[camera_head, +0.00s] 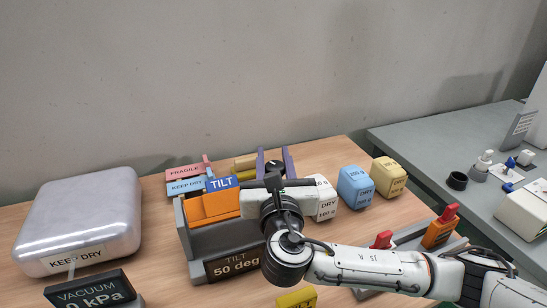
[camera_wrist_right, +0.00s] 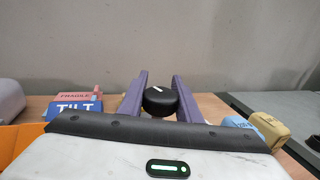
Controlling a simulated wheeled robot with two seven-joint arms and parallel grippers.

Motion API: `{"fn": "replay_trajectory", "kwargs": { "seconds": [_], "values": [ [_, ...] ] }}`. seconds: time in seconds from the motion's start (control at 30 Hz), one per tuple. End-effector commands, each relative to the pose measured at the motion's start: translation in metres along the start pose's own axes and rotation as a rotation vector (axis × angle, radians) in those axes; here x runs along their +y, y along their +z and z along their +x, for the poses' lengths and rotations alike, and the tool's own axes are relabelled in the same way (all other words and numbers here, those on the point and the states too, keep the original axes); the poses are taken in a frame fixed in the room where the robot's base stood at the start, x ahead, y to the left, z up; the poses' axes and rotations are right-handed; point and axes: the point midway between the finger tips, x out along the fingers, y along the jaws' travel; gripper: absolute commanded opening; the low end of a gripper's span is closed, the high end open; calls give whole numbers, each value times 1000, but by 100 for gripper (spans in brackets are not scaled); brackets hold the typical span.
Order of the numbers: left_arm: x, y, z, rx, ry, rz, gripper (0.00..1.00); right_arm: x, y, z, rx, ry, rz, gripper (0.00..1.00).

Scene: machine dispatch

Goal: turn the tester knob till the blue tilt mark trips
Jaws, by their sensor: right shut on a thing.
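The tilt tester (camera_head: 225,240) stands on the wooden table, a grey frame with an orange tilting plate (camera_head: 212,207). Its dark display reads TILT 50 deg, partly covered by my right arm. A blue TILT mark (camera_head: 221,184) shows behind the orange plate, and in the right wrist view (camera_wrist_right: 75,108). Whether it has tripped I cannot tell. The black knob (camera_wrist_right: 160,100) has a white pointer line; it also shows in the head view (camera_head: 275,167). My right gripper (camera_wrist_right: 160,92) is shut on the knob, a purple finger on each side. My left gripper is out of view.
A silver KEEP DRY case (camera_head: 80,220) and a vacuum display (camera_head: 92,292) are at left. Pink FRAGILE (camera_head: 184,172) and blue KEEP DRY tags lie behind.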

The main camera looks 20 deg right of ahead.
Motion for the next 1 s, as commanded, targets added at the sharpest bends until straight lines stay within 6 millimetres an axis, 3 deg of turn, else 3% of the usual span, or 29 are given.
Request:
{"fn": "replay_trajectory", "kwargs": {
  "seconds": [0.37, 1.0],
  "values": [
    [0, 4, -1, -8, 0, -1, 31, 2, -1, 0, 1, 111, -3, 8],
    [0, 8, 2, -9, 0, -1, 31, 21, -2, -7, 2, 682, -6, 8]
  ]
}}
